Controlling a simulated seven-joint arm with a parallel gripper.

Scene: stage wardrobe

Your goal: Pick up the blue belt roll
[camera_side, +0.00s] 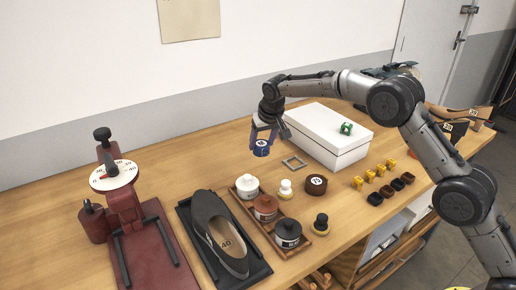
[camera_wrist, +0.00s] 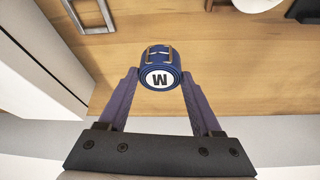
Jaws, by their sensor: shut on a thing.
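The blue belt roll (camera_side: 261,148) is held between the fingertips of my gripper (camera_side: 263,138), above the wooden table. In the wrist view the blue belt roll (camera_wrist: 160,60) shows a white disc marked M and a brass-coloured buckle. The two purple fingers of my gripper (camera_wrist: 160,80) are shut on its sides. In the side view the roll hangs behind the tray of jars, left of a small grey square frame.
A grey square frame (camera_side: 294,162) lies nearby. A brown roll (camera_side: 316,185), a jar tray (camera_side: 270,222) and a grey shoe (camera_side: 218,235) stand in front. The table's back left is clear.

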